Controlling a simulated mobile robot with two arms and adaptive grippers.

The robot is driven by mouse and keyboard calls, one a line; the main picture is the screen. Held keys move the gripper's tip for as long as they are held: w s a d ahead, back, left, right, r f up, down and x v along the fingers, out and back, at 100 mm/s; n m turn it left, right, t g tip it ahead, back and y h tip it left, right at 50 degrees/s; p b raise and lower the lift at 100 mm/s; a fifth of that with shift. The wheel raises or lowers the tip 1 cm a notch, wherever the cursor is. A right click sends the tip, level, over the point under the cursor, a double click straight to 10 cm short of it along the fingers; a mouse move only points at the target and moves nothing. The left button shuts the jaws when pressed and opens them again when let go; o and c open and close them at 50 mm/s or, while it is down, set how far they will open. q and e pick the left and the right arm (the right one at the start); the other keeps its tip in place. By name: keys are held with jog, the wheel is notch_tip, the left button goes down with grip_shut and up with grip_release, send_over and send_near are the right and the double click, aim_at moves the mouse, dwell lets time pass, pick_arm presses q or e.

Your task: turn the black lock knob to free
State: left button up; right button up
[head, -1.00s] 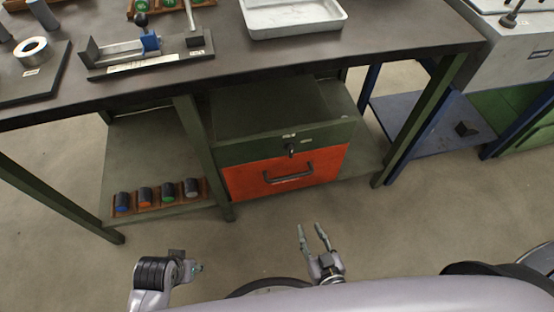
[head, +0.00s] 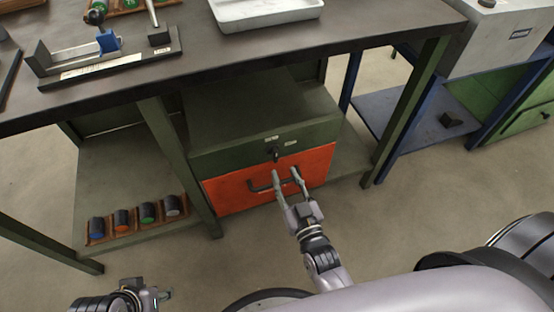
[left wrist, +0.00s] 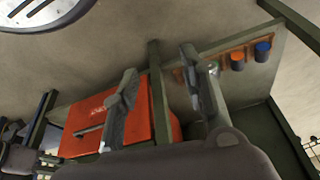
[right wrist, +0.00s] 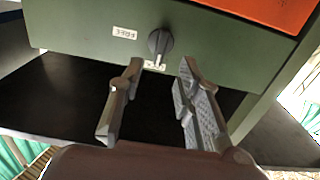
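The black lock knob (head: 275,154) is on the green strip above the orange drawer (head: 318,164) of the cabinet under the bench. In the right wrist view the knob (right wrist: 160,42) stands just beyond the fingertips, roughly in line with the gap, with small white labels (right wrist: 125,33) beside and below it. My right gripper (head: 286,172) is open and empty, in front of the drawer handle and slightly below the knob in the head view. No contact with the knob shows. My left gripper (left wrist: 158,62) is open and empty, low at the left, away from the cabinet.
The bench top (head: 200,62) overhangs the cabinet. A green leg (head: 180,165) stands at the cabinet's left. A rack of several coloured cylinders (head: 136,226) sits on the lower shelf. A white tray (head: 265,22) is on the bench. Floor in front is clear.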

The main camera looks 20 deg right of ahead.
aim_at(276, 157)
jog(key=w, duration=0.3)
jog(key=shift+w+a, duration=0.1)
jog(key=shift+w, duration=0.3)
jog(key=shift+w+b, duration=0.45)
jog(key=shift+w, duration=1.2)
pick_arm(q)
jog(key=w, duration=0.1)
jog(key=w+t, duration=0.1)
jog(key=shift+w+d+f, duration=0.2)
jog(key=shift+w+d, duration=0.15)
jog(key=shift+d, duration=0.05)
pick_arm(e)
jog(key=shift+c, duration=0.4)
grip_shut()
